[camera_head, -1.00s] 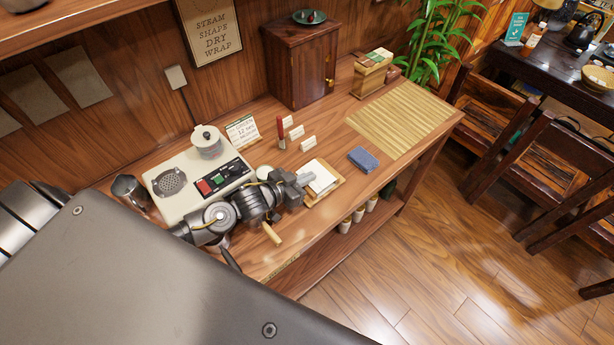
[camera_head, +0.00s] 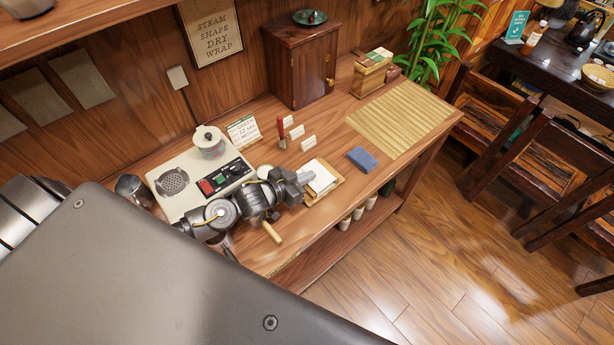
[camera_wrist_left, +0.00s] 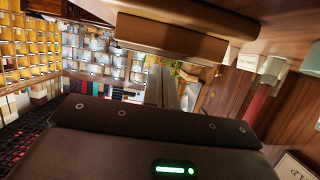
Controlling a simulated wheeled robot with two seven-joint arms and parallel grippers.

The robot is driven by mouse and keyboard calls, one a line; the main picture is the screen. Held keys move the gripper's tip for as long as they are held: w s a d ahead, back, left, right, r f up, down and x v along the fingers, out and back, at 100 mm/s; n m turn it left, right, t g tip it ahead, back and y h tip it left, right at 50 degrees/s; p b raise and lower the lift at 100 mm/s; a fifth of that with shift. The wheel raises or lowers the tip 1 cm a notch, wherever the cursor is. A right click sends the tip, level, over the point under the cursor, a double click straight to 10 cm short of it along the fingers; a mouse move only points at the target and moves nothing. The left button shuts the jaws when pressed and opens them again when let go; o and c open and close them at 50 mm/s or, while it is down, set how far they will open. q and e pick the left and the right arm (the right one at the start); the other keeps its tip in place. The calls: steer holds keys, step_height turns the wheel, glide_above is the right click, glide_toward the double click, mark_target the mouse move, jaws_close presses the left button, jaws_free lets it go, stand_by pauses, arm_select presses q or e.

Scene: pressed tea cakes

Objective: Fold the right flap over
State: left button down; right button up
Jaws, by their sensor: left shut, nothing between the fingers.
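The white wrapping paper (camera_head: 322,177) lies on a small wooden board (camera_head: 337,184) near the table's front edge. Its separate flaps are too small to tell apart, and the gripper partly hides its left side. My left gripper (camera_head: 303,180) is shut and empty at the left side of the paper; whether it touches the paper I cannot tell. In the left wrist view the closed fingers (camera_wrist_left: 164,84) show in the middle, with a wooden slab's edge (camera_wrist_left: 170,38) above them. My right gripper is not in view.
Left of the board stand the pale machine (camera_head: 205,180) with a lidded pot (camera_head: 209,142) and a wooden-handled tool (camera_head: 272,232). Small white cards (camera_head: 307,143) stand behind the board. A blue cloth (camera_head: 362,159) and bamboo mat (camera_head: 403,118) lie to the right.

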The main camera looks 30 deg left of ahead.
mark_target(307, 169)
arm_select(q)
step_height(307, 169, up, 4)
steer(key=p, duration=0.3)
steer(key=shift+f+p, duration=0.15)
steer(key=shift+p, duration=0.15)
steer(key=shift+s+r+p, duration=0.1)
steer(key=shift+r+p, duration=0.2)
steer(key=shift+p, duration=0.05)
steer(key=shift+s+a+f+b, duration=0.2)
steer(key=shift+s+b, duration=0.25)
steer(key=shift+b, duration=0.05)
steer(key=shift+s+a+f+b, duration=0.2)
steer(key=shift+s+b, duration=0.25)
steer(key=b+v, duration=0.2)
steer(key=v, duration=0.6)
steer(key=shift+f, duration=0.1)
